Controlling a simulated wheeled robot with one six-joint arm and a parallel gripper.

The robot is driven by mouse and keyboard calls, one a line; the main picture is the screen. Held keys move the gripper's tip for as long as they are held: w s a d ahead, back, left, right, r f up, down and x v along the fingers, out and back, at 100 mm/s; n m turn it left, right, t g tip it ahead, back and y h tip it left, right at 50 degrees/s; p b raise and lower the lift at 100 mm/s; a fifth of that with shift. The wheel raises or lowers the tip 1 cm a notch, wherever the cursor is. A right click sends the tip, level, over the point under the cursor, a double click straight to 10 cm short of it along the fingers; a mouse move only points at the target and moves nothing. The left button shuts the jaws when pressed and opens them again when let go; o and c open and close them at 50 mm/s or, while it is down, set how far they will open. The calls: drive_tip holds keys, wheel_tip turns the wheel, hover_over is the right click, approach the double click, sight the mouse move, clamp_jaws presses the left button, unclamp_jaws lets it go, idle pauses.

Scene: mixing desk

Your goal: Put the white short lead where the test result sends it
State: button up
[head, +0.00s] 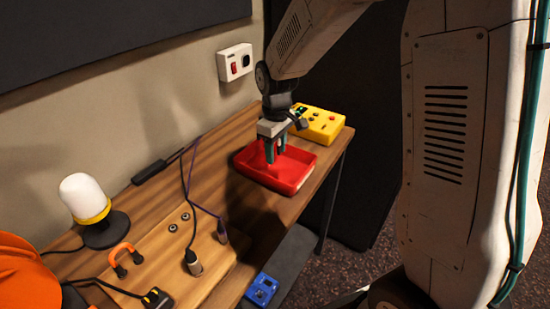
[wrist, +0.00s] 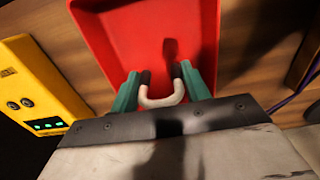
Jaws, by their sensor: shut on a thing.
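My gripper (head: 275,156) is over the red tray (head: 307,172), near its left part, with its fingers pointing down. In the wrist view its green fingers (wrist: 161,92) are shut on the white short lead (wrist: 161,103), a small U-shaped lead with dark ends. The lead is hard to make out in the head view. The red tray (wrist: 105,50) lies beyond the lead in the wrist view; the part I see looks empty. The yellow tester (head: 322,124) stands behind the tray; in the wrist view it (wrist: 30,85) shows several lit green lights.
An orange short lead (head: 123,257) lies on the wooden panel at the front left. Cables with plugs (head: 193,263) stand on that panel. A white lamp (head: 84,197) is at the left. A blue box (head: 262,289) sits low by the desk's front edge. A switch (head: 235,63) is on the wall.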

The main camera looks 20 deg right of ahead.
sight(275, 169)
drive_tip(key=shift+w+a, duration=0.1)
drive_tip(key=shift+w, duration=0.1)
drive_tip(key=shift+f, duration=1.75)
drive_tip(key=shift+f, duration=0.55)
drive_tip(key=o, duration=1.4)
drive_tip(key=shift+r, duration=0.1)
